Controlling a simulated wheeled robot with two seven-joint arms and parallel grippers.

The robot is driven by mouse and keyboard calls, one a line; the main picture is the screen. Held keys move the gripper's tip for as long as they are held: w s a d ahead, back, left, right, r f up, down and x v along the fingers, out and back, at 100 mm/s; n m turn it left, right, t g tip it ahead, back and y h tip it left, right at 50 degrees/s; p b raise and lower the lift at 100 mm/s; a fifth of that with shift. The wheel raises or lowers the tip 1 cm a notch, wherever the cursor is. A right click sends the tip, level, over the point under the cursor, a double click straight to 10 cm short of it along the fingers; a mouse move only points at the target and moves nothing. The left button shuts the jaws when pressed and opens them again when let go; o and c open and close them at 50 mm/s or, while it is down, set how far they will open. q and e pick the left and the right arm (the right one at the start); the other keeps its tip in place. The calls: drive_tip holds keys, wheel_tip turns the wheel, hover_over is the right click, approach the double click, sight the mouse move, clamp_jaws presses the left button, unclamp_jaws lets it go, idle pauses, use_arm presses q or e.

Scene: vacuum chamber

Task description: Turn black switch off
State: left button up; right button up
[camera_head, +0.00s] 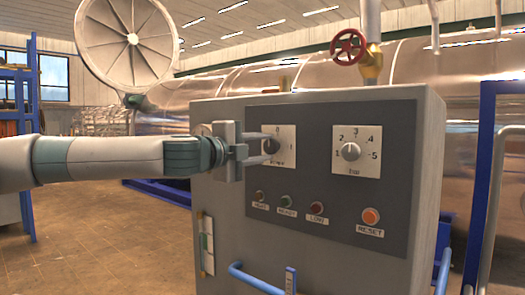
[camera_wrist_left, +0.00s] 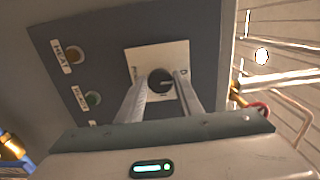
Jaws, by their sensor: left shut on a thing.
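The black switch (camera_head: 271,145) is a round dark knob on a white plate labelled POWER, on the dark front panel of a grey control cabinet. My left gripper (camera_head: 266,151) reaches in from the left, with its fingers at the switch. In the left wrist view, the black switch (camera_wrist_left: 160,81) sits between the two finger ends of my left gripper (camera_wrist_left: 161,78). The gripper is shut on the switch. The fingers partly cover the plate, and I cannot tell for sure which mark the switch points to. My right gripper is not in view.
A grey dial (camera_head: 351,152) numbered 1 to 5 is right of the switch. Below are small lamps and an orange RESET button (camera_head: 371,216). A red valve wheel (camera_head: 348,47) stands above the cabinet. A blue rail (camera_head: 258,280) runs along the lower front.

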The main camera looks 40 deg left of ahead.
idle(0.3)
use_arm(q)
drive_tip(key=o, duration=1)
drive_tip(key=shift+s, duration=0.1)
drive_tip(key=shift+s+a+b, duration=0.2)
drive_tip(key=shift+s+a, duration=0.05)
drive_tip(key=shift+s, duration=2.6)
drive_tip(key=shift+s+a+b, duration=0.15)
drive_tip(key=shift+s+a, duration=0.05)
drive_tip(key=shift+s, duration=2.65)
drive_tip(key=shift+s+a+b, duration=0.2)
drive_tip(key=shift+s+a, duration=0.05)
drive_tip(key=shift+s, duration=2.6)
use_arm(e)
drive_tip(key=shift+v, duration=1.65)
use_arm(q)
drive_tip(key=shift+f, duration=0.1)
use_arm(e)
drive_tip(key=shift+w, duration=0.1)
